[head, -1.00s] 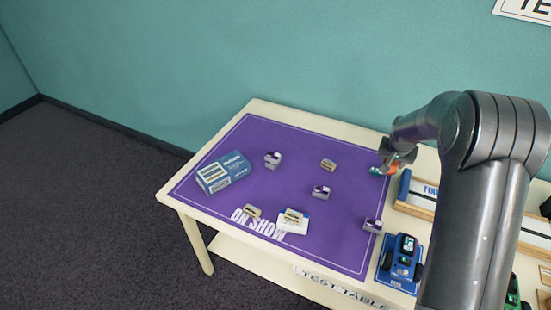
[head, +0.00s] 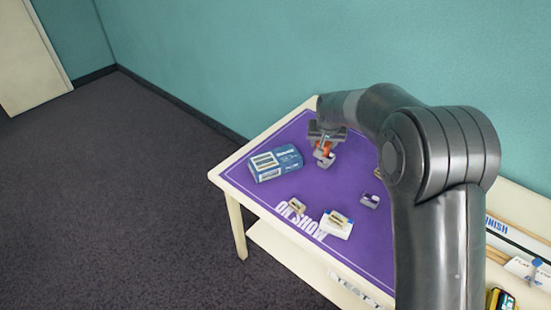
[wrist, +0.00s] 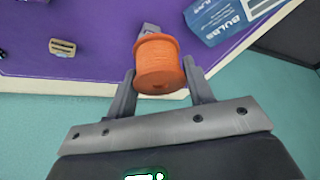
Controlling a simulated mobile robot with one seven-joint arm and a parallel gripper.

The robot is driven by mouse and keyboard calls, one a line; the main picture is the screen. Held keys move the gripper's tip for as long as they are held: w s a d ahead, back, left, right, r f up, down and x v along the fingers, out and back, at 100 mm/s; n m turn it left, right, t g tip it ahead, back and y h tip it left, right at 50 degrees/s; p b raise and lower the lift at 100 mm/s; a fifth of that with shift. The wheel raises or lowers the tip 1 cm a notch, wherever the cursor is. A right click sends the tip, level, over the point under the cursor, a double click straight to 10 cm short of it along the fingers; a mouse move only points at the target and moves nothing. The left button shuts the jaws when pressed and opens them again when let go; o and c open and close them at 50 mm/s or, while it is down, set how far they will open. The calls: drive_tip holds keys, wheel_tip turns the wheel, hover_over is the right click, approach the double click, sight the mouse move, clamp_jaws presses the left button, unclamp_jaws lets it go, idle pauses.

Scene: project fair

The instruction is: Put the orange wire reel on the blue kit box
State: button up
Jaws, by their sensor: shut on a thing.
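The orange wire reel (wrist: 158,66) is between the two fingers of my gripper (head: 325,146), which is shut on it. In the head view the reel (head: 323,149) shows as a small orange patch, partly covered by the gripper. They are above the purple mat, to the right of the blue kit box (head: 275,164). The box lies on the mat near the table's left end, with a pale printed panel on top. Part of the box also shows at the top right of the wrist view (wrist: 222,17), apart from the reel.
A small grey and purple block (head: 326,160) is just below my gripper in the head view. Another block (head: 370,200), a tan item (head: 297,206) and a white-based item (head: 337,226) stand on the purple mat (head: 300,190). The teal wall runs behind the table.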

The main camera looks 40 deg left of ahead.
drive_tip(key=s+a, duration=0.3)
drive_tip(key=a, duration=0.1)
hover_over(276, 162)
drive_tip(key=s+d, duration=0.1)
drive_tip(key=d, duration=0.1)
drive_tip(key=shift+n, duration=0.4)
drive_tip(key=f, duration=0.6)
drive_tip(key=shift+s+a+f, duration=0.2)
drive_tip(key=shift+a, duration=0.05)
drive_tip(key=shift+a+f, duration=0.1)
drive_tip(key=shift+f, duration=1.95)
drive_tip(key=shift+f, duration=0.15)
drive_tip(key=o, duration=1)
drive_tip(key=shift+o, duration=0.2)
drive_tip(key=v, duration=1.2)
